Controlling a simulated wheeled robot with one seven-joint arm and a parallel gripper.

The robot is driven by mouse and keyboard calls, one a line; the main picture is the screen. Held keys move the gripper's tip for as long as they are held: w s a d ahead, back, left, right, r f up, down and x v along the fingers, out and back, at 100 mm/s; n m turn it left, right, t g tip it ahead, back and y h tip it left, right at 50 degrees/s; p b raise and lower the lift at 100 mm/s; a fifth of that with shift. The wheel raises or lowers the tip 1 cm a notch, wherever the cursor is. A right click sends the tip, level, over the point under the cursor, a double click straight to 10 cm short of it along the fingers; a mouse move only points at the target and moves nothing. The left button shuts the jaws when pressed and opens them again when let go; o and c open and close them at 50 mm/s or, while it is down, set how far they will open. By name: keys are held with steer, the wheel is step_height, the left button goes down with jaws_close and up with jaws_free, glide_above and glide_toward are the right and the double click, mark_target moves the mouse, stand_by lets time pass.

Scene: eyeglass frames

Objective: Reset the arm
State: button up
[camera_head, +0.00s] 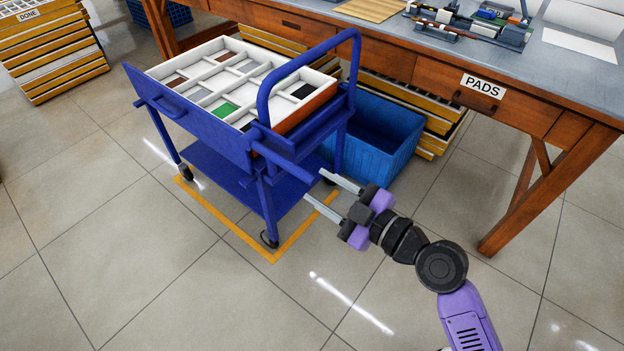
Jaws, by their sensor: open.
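My gripper (327,203) is open and empty, with its two grey fingers spread apart. It hangs in front of the right side of the blue cart (200,126), in the lower middle of the view. My purple and black arm reaches in from the lower right. From this one view I cannot tell how far the fingers are from the cart's frame. No object is between the fingers.
The cart carries a white compartment tray (161,68) with coloured pieces. A blue bin (395,150) stands behind my gripper, by a wooden workbench (560,75) with a PADS drawer (485,95). Stacked DONE trays (60,75) stand at left. The front floor is clear.

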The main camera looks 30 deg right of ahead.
steer(key=shift+s, duration=0.25)
stand_by(0.3)
steer(key=s+f+m+g+h, duration=0.1)
steer(key=s+f+m+h, duration=0.15)
steer(key=s+f, duration=0.45)
steer(key=s+a+r+m, duration=0.2)
steer(key=s, duration=0.5)
steer(key=s+a+r+m+h, duration=0.1)
steer(key=s+r+m, duration=0.15)
steer(key=s, duration=0.45)
steer(key=s+a+r+m, duration=0.1)
steer(key=s+a+m, duration=0.1)
steer(key=s, duration=0.6)
step_height(320, 180, up, 25)
steer(key=p, duration=2.5)
steer(key=shift+w+d+f+g, duration=0.15)
steer(key=shift+w+f+g, duration=0.05)
steer(key=shift+w+g, duration=0.15)
